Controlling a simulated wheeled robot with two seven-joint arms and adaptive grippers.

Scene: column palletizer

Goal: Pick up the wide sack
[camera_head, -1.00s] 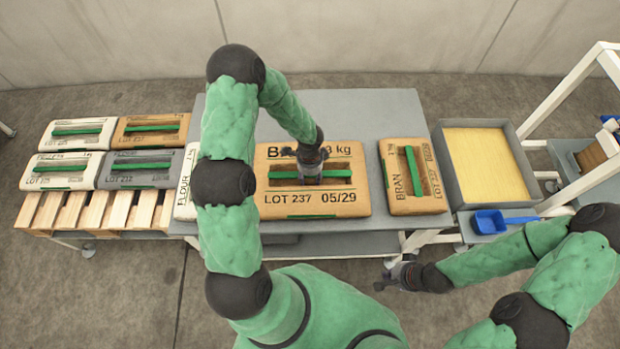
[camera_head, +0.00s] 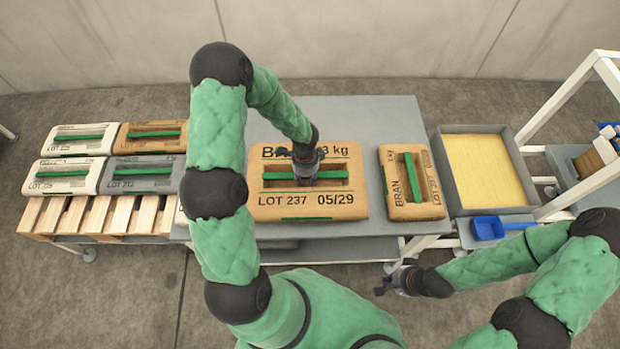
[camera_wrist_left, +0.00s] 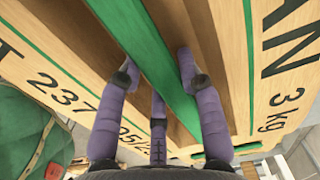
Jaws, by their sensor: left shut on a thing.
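The wide sack (camera_head: 311,207) is brown, marked BRAN, 3 kg and LOT 237, with a green handle bar (camera_head: 335,174) across a recess in its top. It lies level over the grey table and seems slightly raised, though its underside is hidden. My left gripper (camera_head: 306,178) reaches down from above and is shut on the handle near its middle. In the left wrist view the fingers (camera_wrist_left: 160,75) stand on both sides of the green bar. My right gripper (camera_head: 394,282) is empty, in front of the table, and looks open.
A narrower bran sack (camera_head: 411,204) lies to the right on the grey table (camera_head: 350,105). Beyond it are a tray of yellow grain (camera_head: 446,175) and a blue scoop (camera_head: 487,228). Several sacks lie on a wooden pallet (camera_head: 95,220) at left. My arm mostly hides a white sack.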

